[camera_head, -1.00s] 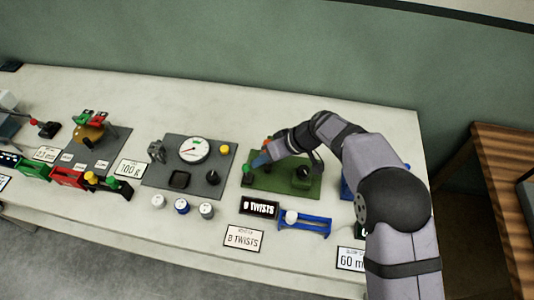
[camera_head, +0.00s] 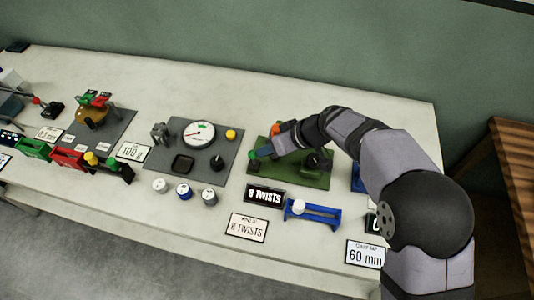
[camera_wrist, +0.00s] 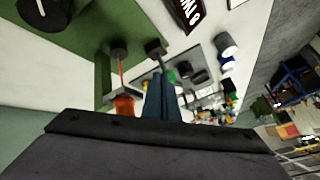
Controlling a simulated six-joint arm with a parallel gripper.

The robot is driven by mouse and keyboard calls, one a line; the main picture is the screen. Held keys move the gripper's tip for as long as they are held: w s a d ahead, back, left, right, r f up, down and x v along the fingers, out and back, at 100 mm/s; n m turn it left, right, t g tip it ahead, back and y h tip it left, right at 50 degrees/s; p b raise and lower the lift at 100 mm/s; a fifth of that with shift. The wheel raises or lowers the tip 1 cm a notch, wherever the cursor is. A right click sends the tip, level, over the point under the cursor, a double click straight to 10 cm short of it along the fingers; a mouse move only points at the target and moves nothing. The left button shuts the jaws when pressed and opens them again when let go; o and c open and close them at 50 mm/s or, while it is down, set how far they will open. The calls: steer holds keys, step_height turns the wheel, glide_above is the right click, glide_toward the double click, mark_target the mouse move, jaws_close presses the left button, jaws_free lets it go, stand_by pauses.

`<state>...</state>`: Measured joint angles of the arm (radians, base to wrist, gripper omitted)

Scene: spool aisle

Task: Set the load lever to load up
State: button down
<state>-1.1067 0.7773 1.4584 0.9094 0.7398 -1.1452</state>
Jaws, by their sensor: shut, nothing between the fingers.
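My gripper (camera_head: 260,152) is over the left part of the green panel (camera_head: 315,182). Its blue fingers (camera_wrist: 161,100) are shut with nothing between them. A small green knob (camera_head: 252,156) is right beside the fingertips at the panel's left edge; a green tip (camera_wrist: 171,77) shows just past the fingers in the wrist view. I cannot tell whether they touch. An orange-red part (camera_head: 276,129) is behind the gripper; it also shows in the wrist view (camera_wrist: 124,105). No label marks the load lever, and its position is unclear. My arm hides part of the panel.
A dark knob (camera_head: 318,160) stands on the panel's right side. In front are an "8 TWISTS" display (camera_head: 265,195) and a blue slider frame (camera_head: 325,214). A grey panel with a dial (camera_head: 200,134) is to the left. Bare table lies behind the panels.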

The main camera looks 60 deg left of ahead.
steer(key=d+b, duration=0.1)
steer(key=b, duration=0.3)
steer(key=s+b, duration=0.1)
steer(key=b, duration=0.2)
steer(key=shift+s+d+f+t+y+b, duration=0.3)
steer(key=shift+d+t+y+b, duration=0.05)
steer(key=shift+t+y+b, duration=0.05)
steer(key=shift+r, duration=0.1)
steer(key=shift+s, duration=0.1)
steer(key=shift+s+d+b, duration=0.5)
steer(key=shift+d+b, duration=0.1)
steer(key=shift+r, duration=0.15)
steer(key=v, duration=0.9)
steer(key=shift+d+p, duration=0.35)
steer(key=shift+d, duration=0.25)
